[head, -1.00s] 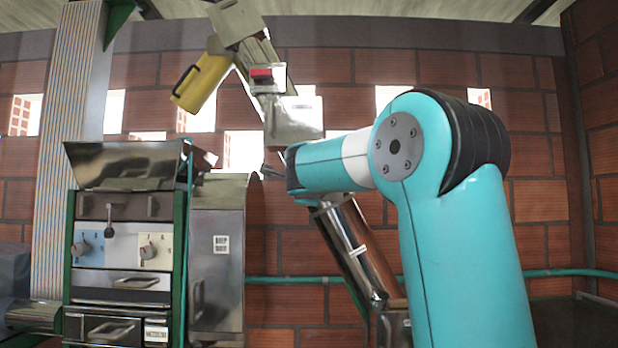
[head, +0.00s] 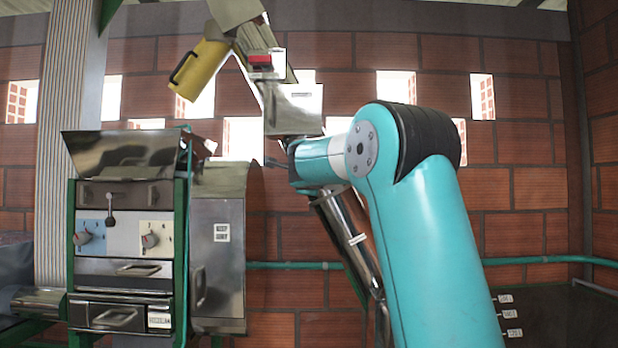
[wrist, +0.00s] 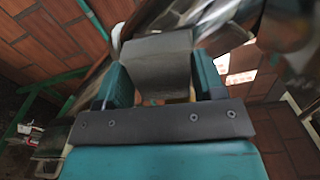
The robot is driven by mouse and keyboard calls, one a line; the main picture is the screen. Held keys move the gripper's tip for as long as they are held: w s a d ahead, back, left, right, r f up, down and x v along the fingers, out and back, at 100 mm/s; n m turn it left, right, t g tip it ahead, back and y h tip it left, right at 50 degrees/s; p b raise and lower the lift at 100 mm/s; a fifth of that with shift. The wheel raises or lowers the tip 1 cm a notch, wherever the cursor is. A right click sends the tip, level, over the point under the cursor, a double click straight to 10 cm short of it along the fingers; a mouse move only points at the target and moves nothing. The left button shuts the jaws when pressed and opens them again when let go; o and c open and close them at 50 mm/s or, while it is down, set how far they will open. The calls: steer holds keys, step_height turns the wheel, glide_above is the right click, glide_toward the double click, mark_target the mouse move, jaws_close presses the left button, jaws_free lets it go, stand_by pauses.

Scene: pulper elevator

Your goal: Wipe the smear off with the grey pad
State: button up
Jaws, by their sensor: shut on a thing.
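The grey pad (wrist: 158,62) is a flat-faced block held between the two teal fingers of my gripper (wrist: 160,80) in the wrist view. My gripper is shut on it. A shiny metal tube or chute surface lies just beyond the pad; I cannot tell whether the pad touches it. I cannot make out the smear in either view.
A metal machine with a control panel (head: 125,235) stands at the left, with a metal housing (head: 217,260) beside it. A yellow bucket-like part (head: 200,68) hangs above near the elevator head (head: 293,108). A green pipe (head: 540,260) runs along the brick wall.

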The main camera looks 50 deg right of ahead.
steer(key=shift+w+d, duration=0.3)
steer(key=shift+d, duration=0.1)
stand_by(0.4)
steer(key=shift+r, duration=0.1)
steer(key=shift+r, duration=0.45)
steer(key=shift+f+b, duration=1.15)
steer(key=shift+r, duration=0.15)
